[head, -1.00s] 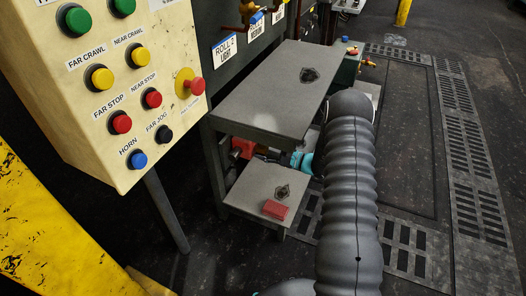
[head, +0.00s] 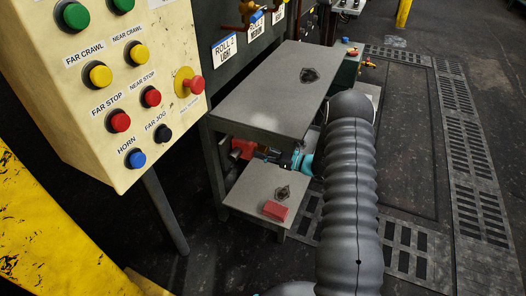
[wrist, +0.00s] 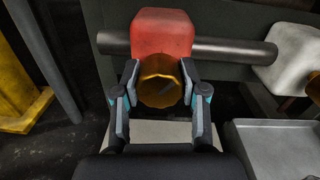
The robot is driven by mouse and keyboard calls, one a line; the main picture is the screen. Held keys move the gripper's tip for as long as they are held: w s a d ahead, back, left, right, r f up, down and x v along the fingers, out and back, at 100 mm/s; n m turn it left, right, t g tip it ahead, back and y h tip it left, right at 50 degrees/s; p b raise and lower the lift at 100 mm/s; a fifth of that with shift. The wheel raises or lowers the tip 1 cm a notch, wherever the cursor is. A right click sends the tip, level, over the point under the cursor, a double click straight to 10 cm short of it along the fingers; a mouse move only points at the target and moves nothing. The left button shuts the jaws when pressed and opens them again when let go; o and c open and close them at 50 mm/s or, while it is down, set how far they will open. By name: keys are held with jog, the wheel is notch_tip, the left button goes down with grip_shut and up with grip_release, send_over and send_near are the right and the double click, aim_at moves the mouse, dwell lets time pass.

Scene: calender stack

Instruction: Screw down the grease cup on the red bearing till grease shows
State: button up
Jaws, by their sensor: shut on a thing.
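The red bearing (wrist: 162,32) is in the upper middle of the wrist view, on a dark horizontal shaft (wrist: 222,49). In the head view the red bearing (head: 242,149) shows under the table top, partly hidden. The brass grease cup (wrist: 160,82) sits on the near face of the bearing. My gripper (wrist: 160,88) has one finger on each side of the cup and is shut on it. In the head view my gripper (head: 299,160) is partly hidden beneath the table top. I see no grease at the cup; its far side is hidden.
A grey table (head: 262,95) overhangs the bearing, with a lower shelf (head: 248,192) carrying a red block (head: 275,211). A button panel (head: 100,150) stands at left. A pale bearing (wrist: 291,58) is at right on the shaft. Open floor lies right of my arm.

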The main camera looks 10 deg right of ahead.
jog(key=shift+w+r, duration=0.1)
dwell(0.3)
jog(key=o, duration=1.1)
jog(key=shift+o, duration=0.2)
jog(key=v, duration=1.2)
